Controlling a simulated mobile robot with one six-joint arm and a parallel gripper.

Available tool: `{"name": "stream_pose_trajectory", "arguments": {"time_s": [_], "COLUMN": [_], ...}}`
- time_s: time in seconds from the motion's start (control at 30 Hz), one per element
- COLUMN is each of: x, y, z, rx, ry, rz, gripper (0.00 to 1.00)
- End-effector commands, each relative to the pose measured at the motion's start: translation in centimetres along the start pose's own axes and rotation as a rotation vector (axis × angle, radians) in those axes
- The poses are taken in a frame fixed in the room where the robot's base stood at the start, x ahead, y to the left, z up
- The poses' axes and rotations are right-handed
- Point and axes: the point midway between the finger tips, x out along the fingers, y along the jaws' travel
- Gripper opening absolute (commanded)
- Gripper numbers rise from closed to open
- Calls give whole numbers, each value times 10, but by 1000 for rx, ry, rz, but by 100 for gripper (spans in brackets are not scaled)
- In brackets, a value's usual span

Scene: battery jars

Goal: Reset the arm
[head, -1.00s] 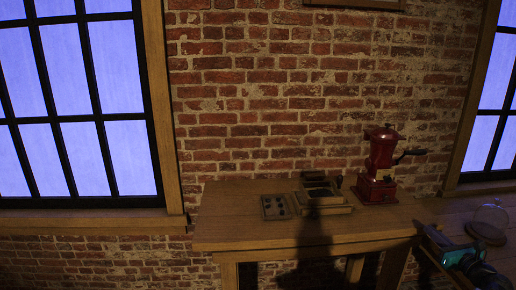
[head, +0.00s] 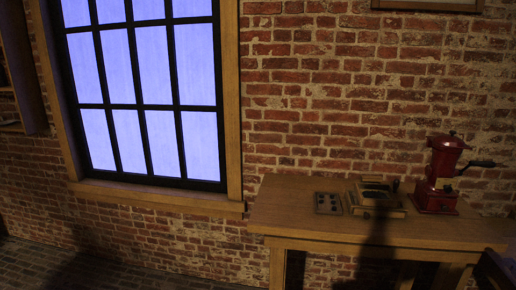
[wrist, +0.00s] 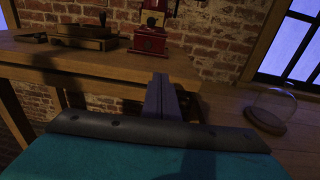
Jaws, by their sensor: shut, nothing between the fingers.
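My gripper (wrist: 162,98) is in the middle of the wrist view. Its two dark fingers are together with nothing between them, and a teal part of my arm shows below. In the head view only a dark bit of my arm or gripper shows at the lower right edge. The gripper appears in front of the wooden table (head: 300,222), apart from the things on it. A red grinder with a side crank (head: 437,195) stands on the table, and its lower part shows in the wrist view (wrist: 150,40).
A wooden box (head: 377,205) and a small plate with dark round spots (head: 328,203) lie left of the grinder. In the wrist view a glass dome on a round wooden base (wrist: 266,118) stands on a wooden surface at right. A brick wall and windows are behind.

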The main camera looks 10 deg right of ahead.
Motion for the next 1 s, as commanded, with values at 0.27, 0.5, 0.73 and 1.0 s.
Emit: {"name": "stream_pose_trajectory", "arguments": {"time_s": [0.27, 0.5, 0.73, 1.0], "x": [21, 45, 77, 101], "y": [29, 69, 141, 248], "z": [-24, -54, -107, -181], "rx": [-46, -113, -233, -428], "ry": [47, 106, 198, 305], "rz": [54, 128, 266, 494], "gripper": [0, 0, 0, 0]}}
